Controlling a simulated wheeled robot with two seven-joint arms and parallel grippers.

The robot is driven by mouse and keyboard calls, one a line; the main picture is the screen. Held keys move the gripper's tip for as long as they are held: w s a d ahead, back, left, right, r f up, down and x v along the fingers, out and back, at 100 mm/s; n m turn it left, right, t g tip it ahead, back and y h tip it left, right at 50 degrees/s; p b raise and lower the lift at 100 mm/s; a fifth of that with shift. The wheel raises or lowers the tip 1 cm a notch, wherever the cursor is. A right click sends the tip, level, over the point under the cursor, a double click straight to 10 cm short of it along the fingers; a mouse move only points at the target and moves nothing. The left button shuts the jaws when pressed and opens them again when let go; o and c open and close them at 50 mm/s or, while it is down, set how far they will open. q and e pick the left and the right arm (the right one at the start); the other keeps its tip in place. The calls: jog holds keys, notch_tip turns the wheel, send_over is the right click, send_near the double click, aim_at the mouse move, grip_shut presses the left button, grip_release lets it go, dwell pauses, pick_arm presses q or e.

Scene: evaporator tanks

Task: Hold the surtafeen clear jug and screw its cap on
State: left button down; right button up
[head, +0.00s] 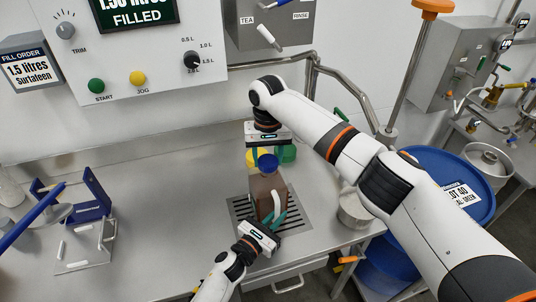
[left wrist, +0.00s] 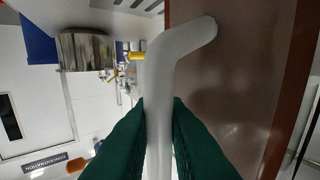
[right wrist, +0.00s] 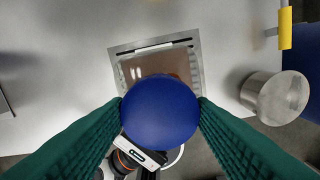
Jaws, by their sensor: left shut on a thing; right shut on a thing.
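The jug (head: 268,188), clear with brown liquid inside, stands upright on a drain grate. My left gripper (head: 272,222) is shut on its pale handle (left wrist: 160,90), which runs between the green fingers in the left wrist view; the brown jug wall (left wrist: 235,70) is beside it. My right gripper (head: 266,157) comes down from above and is shut on the blue cap (head: 267,163). In the right wrist view the cap (right wrist: 160,112) fills the space between the fingers and hides the jug's neck. I cannot tell whether the cap touches the neck.
The drain grate (head: 240,213) is set in the steel counter. A steel pot (head: 352,212) and a blue drum (head: 440,178) stand right. A blue-and-steel device (head: 90,200) stands left.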

jog(key=m, duration=1.3)
jog(key=shift+a+m, duration=0.1)
jog(key=shift+m, duration=0.2)
jog(key=m, duration=1.5)
jog(key=shift+m, duration=0.3)
jog(key=o, duration=0.9)
